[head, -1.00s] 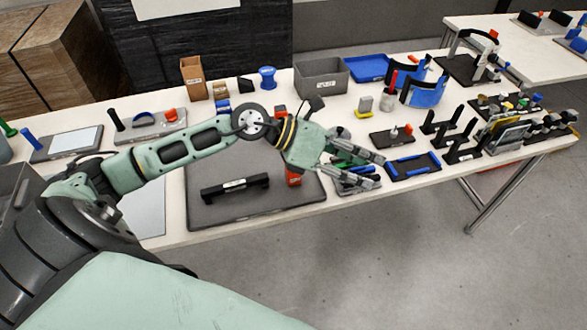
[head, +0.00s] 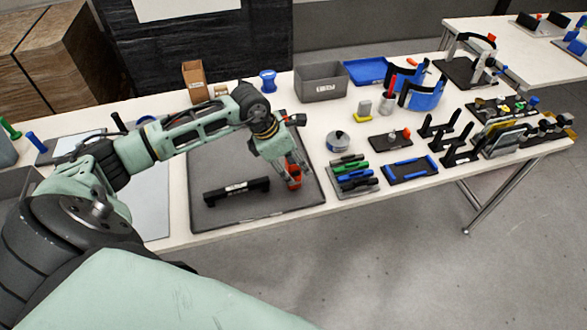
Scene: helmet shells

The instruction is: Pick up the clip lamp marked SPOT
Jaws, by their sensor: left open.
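A small red-orange object (head: 294,182) stands on the dark grey mat (head: 225,160), near the mat's right edge. It may be the clip lamp, but I cannot read SPOT on it. My left gripper (head: 290,178) points down at this object, with its open fingers close around or beside it. The wrist and fingers hide part of the object, and I cannot tell whether they touch it. My right gripper is not in view.
A black bar with a label (head: 236,190) lies on the mat to the left. A round silver item (head: 338,141), a tray of coloured tools (head: 354,178) and a blue-edged black tray (head: 411,168) are to the right. A grey bin (head: 321,84) stands behind.

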